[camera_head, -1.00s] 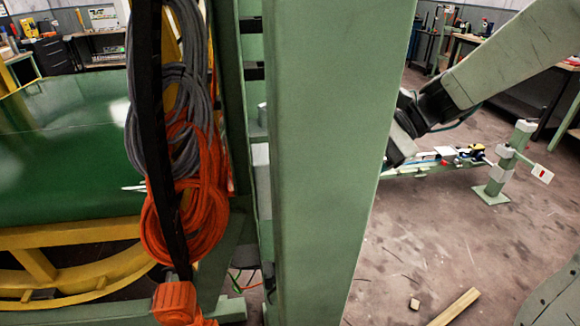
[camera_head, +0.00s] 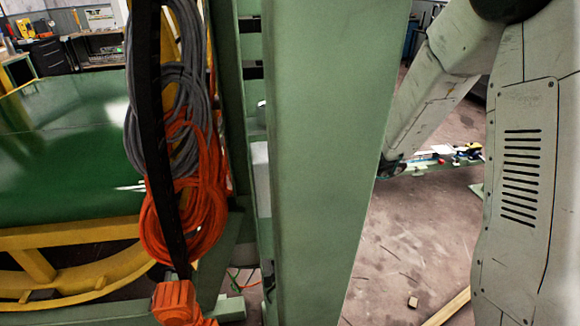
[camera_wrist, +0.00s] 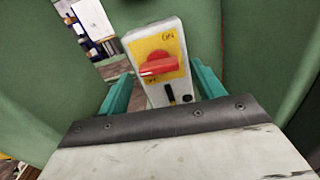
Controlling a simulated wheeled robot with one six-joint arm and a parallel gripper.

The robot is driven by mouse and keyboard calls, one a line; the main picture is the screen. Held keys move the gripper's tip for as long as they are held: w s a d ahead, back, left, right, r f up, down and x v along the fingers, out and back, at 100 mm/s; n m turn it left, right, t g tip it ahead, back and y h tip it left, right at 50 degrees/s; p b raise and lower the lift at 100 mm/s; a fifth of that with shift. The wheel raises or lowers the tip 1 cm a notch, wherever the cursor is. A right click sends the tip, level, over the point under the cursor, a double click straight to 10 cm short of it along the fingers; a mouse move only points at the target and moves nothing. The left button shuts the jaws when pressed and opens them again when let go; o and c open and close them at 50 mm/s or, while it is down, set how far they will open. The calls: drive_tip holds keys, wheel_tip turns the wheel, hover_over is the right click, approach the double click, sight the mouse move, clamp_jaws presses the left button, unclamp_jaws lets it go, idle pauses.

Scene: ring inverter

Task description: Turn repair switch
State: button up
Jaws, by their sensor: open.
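The repair switch is a red rotary knob (camera_wrist: 158,67) on a yellow plate, set on a pale grey box (camera_wrist: 177,91) in the wrist view. The knob's handle lies nearly level in the picture. My gripper (camera_wrist: 161,74) is open, with one teal finger at each side of the box in the picture. The knob shows between the fingers, and neither finger is seen closed on it. Whether the fingertips reach as far as the knob is unclear. In the head view, my gripper and the switch are not visible; the arm runs behind the green post.
A broad green post (camera_head: 325,150) fills the middle of the head view. Grey cables (camera_head: 185,100) and orange cables (camera_head: 190,215) hang left of it. A wooden strip (camera_head: 450,307) lies on the floor. Green surfaces flank the switch in the wrist view.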

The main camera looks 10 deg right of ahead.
drive_tip(key=shift+a, duration=0.75)
drive_tip(key=c, duration=1)
drive_tip(key=shift+n, duration=0.5)
drive_tip(key=o, duration=1)
